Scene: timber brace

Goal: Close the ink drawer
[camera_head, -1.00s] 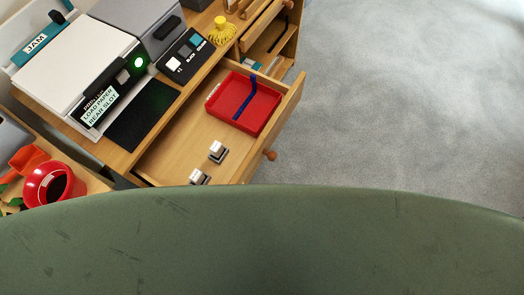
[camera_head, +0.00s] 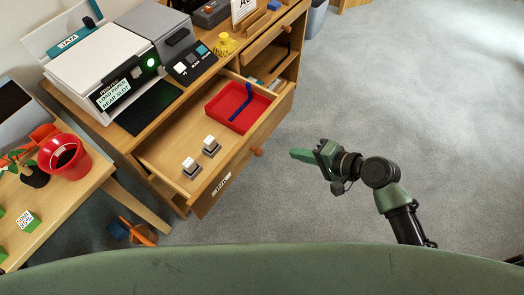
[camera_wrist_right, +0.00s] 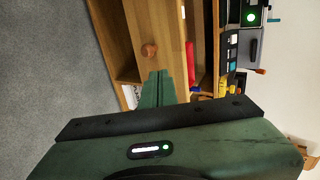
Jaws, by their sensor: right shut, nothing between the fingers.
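The open drawer (camera_head: 168,158) sticks out from the wooden printer desk. Its front has a round wooden knob (camera_head: 257,151) and a white label (camera_head: 221,184) too small to read. Inside are a red tray (camera_head: 222,108) with a blue strip across it and two small white-topped grey blocks (camera_head: 190,166). My right gripper (camera_head: 294,153) is shut and empty, to the right of the knob and apart from it in the head view. In the right wrist view its fingers (camera_wrist_right: 157,76) point toward the drawer front, with the knob (camera_wrist_right: 149,50) just beyond their tips. My left gripper is not in view.
The printer (camera_head: 105,62) and a yellow object (camera_head: 224,44) stand on the desk top. A side table (camera_head: 85,185) at left holds a red pot (camera_head: 68,158). An orange object (camera_head: 138,232) lies on the floor. The carpet (camera_head: 400,100) at right is clear.

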